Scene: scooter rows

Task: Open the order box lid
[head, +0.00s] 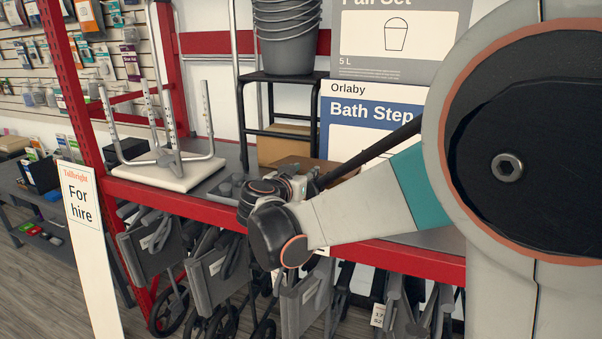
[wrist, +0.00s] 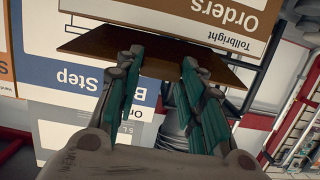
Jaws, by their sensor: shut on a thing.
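The order box (wrist: 215,28) shows at the top of the wrist view, upside down, with a white "Orders" label on its front. Its brown lid (wrist: 90,44) is a thin board along the box edge. In the head view, brown cardboard (head: 286,146) shows on the shelf beyond my arm, partly hidden. My gripper (wrist: 162,62) has its teal fingers at the lid and is shut on it. The fingertips' exact contact is hard to see.
A "Bath Step" box (head: 365,125) stands behind my arm. A black step stool (head: 290,78) carries grey buckets (head: 287,45). An upturned white stool (head: 165,172) lies left on the red-edged shelf (head: 200,206).

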